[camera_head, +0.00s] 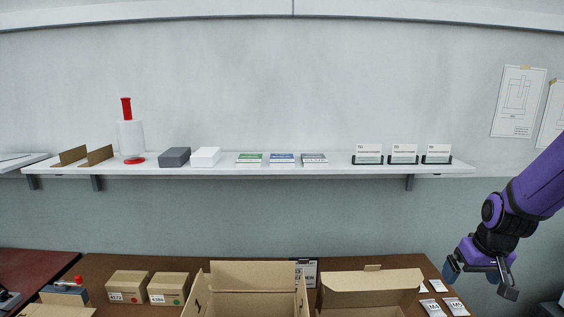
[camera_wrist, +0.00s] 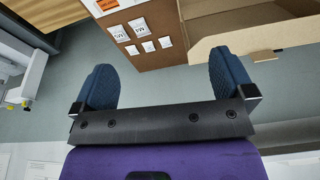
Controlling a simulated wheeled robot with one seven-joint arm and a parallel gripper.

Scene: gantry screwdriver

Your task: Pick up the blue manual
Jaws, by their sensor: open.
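The blue manual (camera_head: 282,160) lies on the wall shelf, between a green manual (camera_head: 249,159) on its left and a grey manual (camera_head: 314,160) on its right. My gripper (camera_head: 483,280) is at the lower right of the head view, below the shelf and well to the right of the blue manual. It is open and empty. In the wrist view my gripper (camera_wrist: 165,88) shows its two dark blue fingers spread wide, with the floor between them. The blue manual is not visible in the wrist view.
The white shelf (camera_head: 340,170) also holds a dark grey box (camera_head: 174,157), a white box (camera_head: 206,156), a white-and-red bottle (camera_head: 130,138) and card holders (camera_head: 403,154). Open cardboard boxes (camera_head: 250,275) stand on the brown table below. White packets (camera_head: 455,306) lie at its right.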

